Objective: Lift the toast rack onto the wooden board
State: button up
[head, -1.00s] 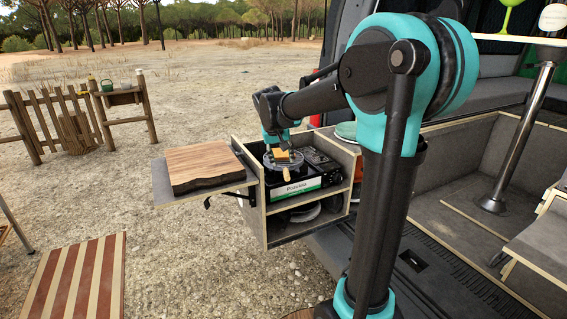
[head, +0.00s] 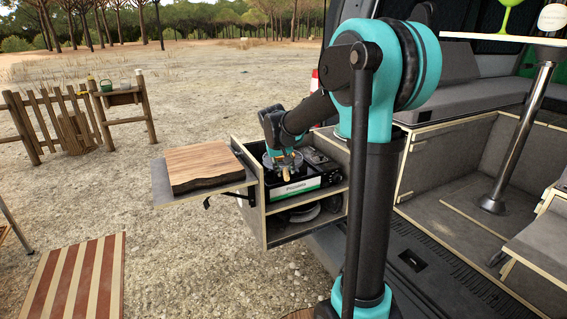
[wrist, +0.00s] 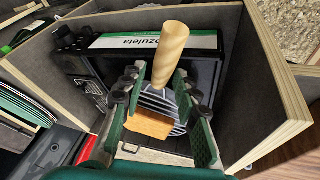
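The toast rack is a metal wire rack with a light wooden handle (wrist: 170,52); its bars (wrist: 158,104) and a slice of toast (wrist: 152,124) show in the wrist view. In the head view its handle (head: 287,173) shows over the stove, and my gripper hides much of the rack. My gripper (wrist: 163,82) is open above the rack, its fingers apart on either side of the handle's lower part, with gaps visible. In the head view my gripper (head: 284,160) is low over the stove. The wooden board (head: 200,162) lies on the fold-out shelf, left of the stove.
The black stove (head: 312,184) with a green and white label sits in an open wooden cabinet (head: 258,215). Cabinet walls (wrist: 262,85) rise close around my gripper. Green-rimmed plates (wrist: 22,105) stand beyond the wall at the left of the wrist view. The board's top is clear.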

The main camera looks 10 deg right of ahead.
grip_shut()
jog(key=shift+r, duration=0.1)
